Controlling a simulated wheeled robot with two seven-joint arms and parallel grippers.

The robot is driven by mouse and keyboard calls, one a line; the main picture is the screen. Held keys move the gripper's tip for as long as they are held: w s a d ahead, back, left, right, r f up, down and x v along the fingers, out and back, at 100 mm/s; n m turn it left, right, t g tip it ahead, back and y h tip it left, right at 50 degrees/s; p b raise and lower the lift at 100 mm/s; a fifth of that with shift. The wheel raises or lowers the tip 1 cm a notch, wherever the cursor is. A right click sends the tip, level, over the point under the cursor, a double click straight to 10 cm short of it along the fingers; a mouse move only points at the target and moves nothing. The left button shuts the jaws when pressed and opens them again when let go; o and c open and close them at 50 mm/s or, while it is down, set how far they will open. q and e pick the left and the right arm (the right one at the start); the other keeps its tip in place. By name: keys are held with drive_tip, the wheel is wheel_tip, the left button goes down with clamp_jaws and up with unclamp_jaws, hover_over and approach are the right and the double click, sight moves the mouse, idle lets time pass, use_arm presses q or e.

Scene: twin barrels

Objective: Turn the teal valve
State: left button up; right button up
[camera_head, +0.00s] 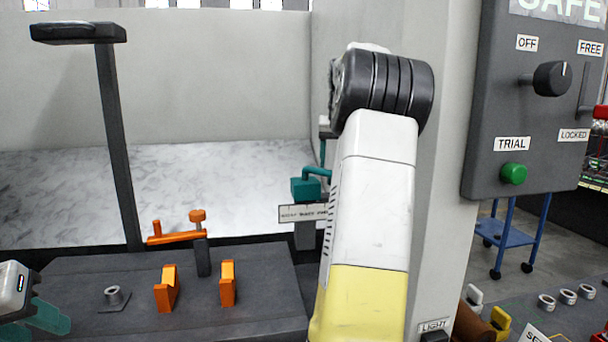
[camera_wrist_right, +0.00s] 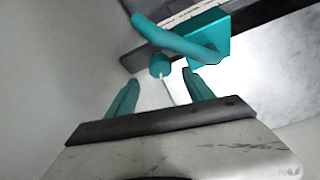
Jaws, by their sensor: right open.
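The teal valve (camera_head: 306,189) has a blocky body and a curved handle, and stands behind the workbench, left of my right forearm. The forearm hides its right part in the head view. In the right wrist view the valve (camera_wrist_right: 213,42) lies just beyond my right gripper (camera_wrist_right: 160,90), whose two teal fingers are apart with nothing between them. A round teal end (camera_wrist_right: 159,66) of the valve shows ahead of the gap. I cannot tell any contact. My left gripper (camera_head: 42,318) is at the lower left edge, partly cut off, far from the valve; its opening is unclear.
A dark bench (camera_head: 140,325) holds orange brackets (camera_head: 167,289) and an orange clamp lever (camera_head: 176,237). A dark post (camera_head: 117,150) rises behind it. A grey control panel (camera_head: 530,110) with a knob and green button is at right. A label plate (camera_head: 301,213) sits below the valve.

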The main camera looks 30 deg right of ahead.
drive_tip(key=x, duration=0.5)
drive_tip(key=shift+f, duration=0.1)
clamp_jaws()
drive_tip(key=shift+d+n+t+y, duration=0.1)
drive_tip(key=shift+n+t+y, duration=0.45)
drive_tip(key=shift+n, duration=1.75)
drive_tip(key=shift+g+y, duration=0.25)
unclamp_jaws()
